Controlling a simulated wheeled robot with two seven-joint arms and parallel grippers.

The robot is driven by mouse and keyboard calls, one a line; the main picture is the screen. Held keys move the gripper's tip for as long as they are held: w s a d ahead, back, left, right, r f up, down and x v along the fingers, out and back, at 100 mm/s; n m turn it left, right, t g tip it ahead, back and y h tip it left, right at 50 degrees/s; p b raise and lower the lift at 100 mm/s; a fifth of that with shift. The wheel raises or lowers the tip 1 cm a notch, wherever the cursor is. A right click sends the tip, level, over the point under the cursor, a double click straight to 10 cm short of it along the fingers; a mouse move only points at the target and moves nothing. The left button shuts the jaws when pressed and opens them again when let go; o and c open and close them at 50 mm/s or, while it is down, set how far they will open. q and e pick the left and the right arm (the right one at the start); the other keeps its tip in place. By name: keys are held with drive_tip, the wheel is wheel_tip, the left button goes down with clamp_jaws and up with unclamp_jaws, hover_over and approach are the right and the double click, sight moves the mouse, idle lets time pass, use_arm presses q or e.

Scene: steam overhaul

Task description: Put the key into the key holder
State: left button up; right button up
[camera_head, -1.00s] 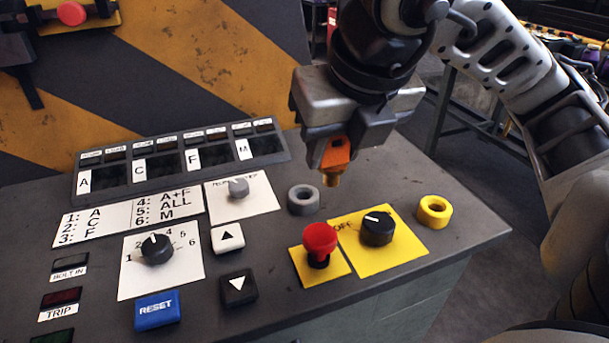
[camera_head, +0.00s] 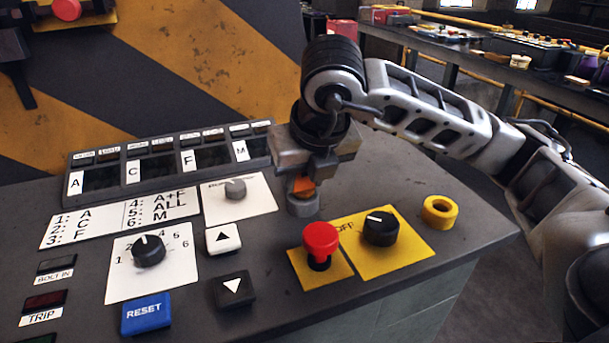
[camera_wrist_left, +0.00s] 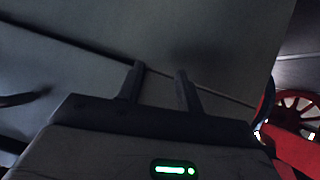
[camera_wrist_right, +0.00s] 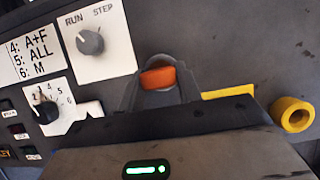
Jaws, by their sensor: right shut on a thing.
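The orange key (camera_head: 303,186) is between the fingers of my right gripper (camera_head: 306,176), which is shut on it and points down. It also shows in the right wrist view (camera_wrist_right: 158,78). The key is directly above the grey ring-shaped holder (camera_head: 302,206) on the console top. Its lower end is hidden at the ring, so I cannot tell how deep it sits. A similar yellow ring-shaped holder (camera_head: 439,212) stands empty to the right; it also shows in the right wrist view (camera_wrist_right: 291,114). My left gripper (camera_wrist_left: 160,75) is open and empty, away from the console top.
A red push button (camera_head: 320,240) and a black OFF knob (camera_head: 381,228) stand close in front of the grey ring. A grey knob (camera_head: 235,189) on a white plate is to its left. The console top (camera_head: 385,175) behind the yellow ring is clear.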

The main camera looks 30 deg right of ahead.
drive_tip(key=shift+f+b, duration=0.3)
drive_tip(key=shift+b, duration=0.15)
drive_tip(key=o, duration=1)
use_arm(q)
drive_tip(key=shift+w, duration=0.1)
drive_tip(key=shift+r, duration=0.1)
use_arm(e)
drive_tip(key=shift+r, duration=0.15)
drive_tip(key=shift+r+p, duration=0.3)
drive_tip(key=shift+p, duration=0.2)
drive_tip(key=shift+s+r, duration=0.1)
drive_tip(key=shift+r, duration=0.25)
use_arm(q)
drive_tip(key=shift+a+r+p, duration=0.15)
drive_tip(key=shift+r+p, duration=0.45)
drive_tip(key=shift+p, duration=0.85)
use_arm(e)
drive_tip(key=shift+v, duration=5.6)
